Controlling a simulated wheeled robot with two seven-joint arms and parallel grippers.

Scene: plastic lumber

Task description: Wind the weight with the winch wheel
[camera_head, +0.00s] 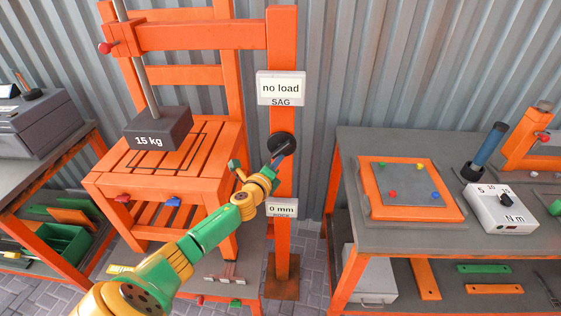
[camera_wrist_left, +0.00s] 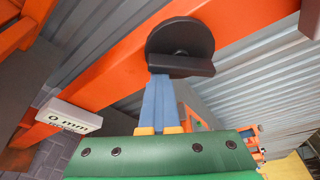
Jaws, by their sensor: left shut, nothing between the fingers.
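The black winch wheel (camera_head: 281,143) is on the front of an orange post (camera_head: 283,95). In the left wrist view the wheel (camera_wrist_left: 180,35) shows as a black disc with a dark bar-like grip across its near edge. My left gripper (camera_head: 276,159) is shut and empty. Its blue fingertips (camera_wrist_left: 160,77) are right at the grip; I cannot tell whether they touch it. The dark weight (camera_head: 158,130), marked 15 kg, is at the lower end of a grey rod, over the seat of an orange slatted chair (camera_head: 105,180). My right gripper is in neither view.
The SAG display (camera_head: 281,87) reads "no load". A lower display (camera_head: 282,208) reads 0 mm and also shows in the left wrist view (camera_wrist_left: 68,117). A workbench (camera_head: 395,238) stands right, a grey-topped table (camera_head: 30,176) left. Corrugated wall lies behind.

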